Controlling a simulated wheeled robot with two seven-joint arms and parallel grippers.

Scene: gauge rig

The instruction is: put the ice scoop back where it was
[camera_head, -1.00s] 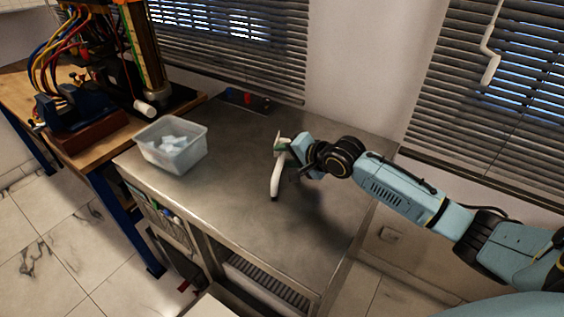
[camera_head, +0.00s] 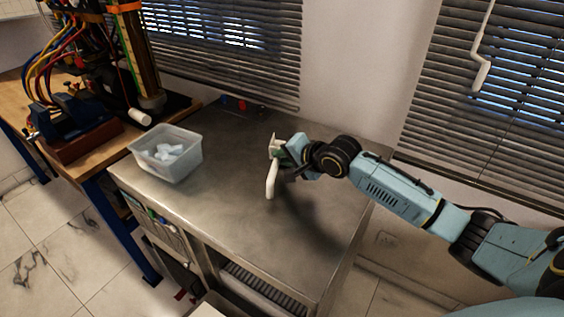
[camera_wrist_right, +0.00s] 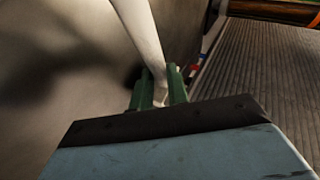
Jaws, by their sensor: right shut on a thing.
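The white ice scoop (camera_head: 270,180) is in my right gripper (camera_head: 281,155), over the middle of the metal bench in the head view. Its long part hangs downward, and a wider white piece shows at the top. In the right wrist view, the green fingertips (camera_wrist_right: 158,92) are closed around a pale, slender part of the scoop (camera_wrist_right: 143,35). The scoop appears to be off the bench, but its exact height is hard to tell. A translucent tub (camera_head: 166,168) with pale ice-like pieces stands on the bench to the left. My left gripper is out of view.
The metal bench top (camera_head: 225,195) is clear between tub and scoop. A small dark strip with red and blue parts (camera_head: 240,104) lies at the back edge. A wooden table (camera_head: 98,155) with a cabled rig adjoins on the left. Window blinds (camera_head: 225,45) stand behind.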

